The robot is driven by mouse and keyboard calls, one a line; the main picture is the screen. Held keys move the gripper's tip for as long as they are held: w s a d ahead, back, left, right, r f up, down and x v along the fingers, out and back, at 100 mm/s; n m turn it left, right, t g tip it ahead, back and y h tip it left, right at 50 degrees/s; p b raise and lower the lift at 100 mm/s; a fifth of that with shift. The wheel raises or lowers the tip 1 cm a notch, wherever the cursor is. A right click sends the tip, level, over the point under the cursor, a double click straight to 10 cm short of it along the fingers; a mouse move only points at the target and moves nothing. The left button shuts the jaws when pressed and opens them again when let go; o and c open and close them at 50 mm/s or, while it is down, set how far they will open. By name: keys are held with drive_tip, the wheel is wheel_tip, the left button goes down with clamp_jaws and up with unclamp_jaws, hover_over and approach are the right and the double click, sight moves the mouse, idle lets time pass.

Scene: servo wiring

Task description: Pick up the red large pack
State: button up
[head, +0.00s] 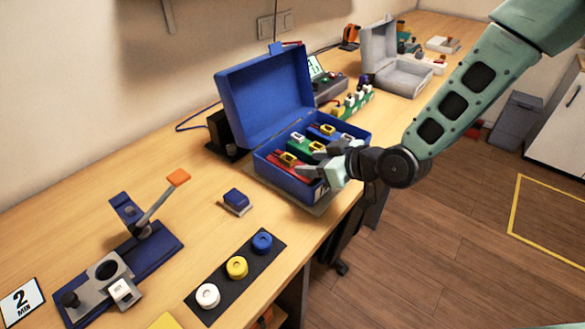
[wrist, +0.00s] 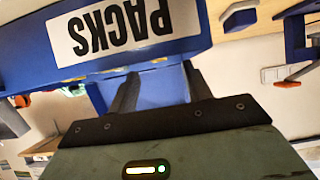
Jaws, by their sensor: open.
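An open blue box (head: 262,167) on the bench holds several packs. The red pack (head: 280,164) lies at the box's near-left side, with a yellow piece on top; my gripper partly covers its right end. Green and blue packs lie beyond it. My gripper (head: 309,160) is open and reaches in from the right, at the box's front side. I cannot tell from the head view how far it is from the red pack. In the wrist view, my gripper (wrist: 157,88) has its fingers apart, facing the blue box front with a PACKS label (wrist: 123,28); the red pack cannot be made out there.
The box's raised lid (head: 264,92) stands behind the packs. A blue-based lever fixture (head: 150,240), a small blue block (head: 236,198) and a strip with white, yellow and blue round pieces (head: 236,275) sit to the left. A grey open case (head: 395,70) stands farther back.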

sight(292, 160)
drive_tip(key=p+x, duration=0.1)
drive_tip(key=x, duration=0.4)
drive_tip(key=shift+w+r+p, duration=0.15)
drive_tip(key=shift+w+p, duration=0.05)
drive_tip(key=shift+p, duration=0.15)
drive_tip(key=shift+c, duration=0.3)
drive_tip(key=shift+r, duration=0.1)
clamp_jaws()
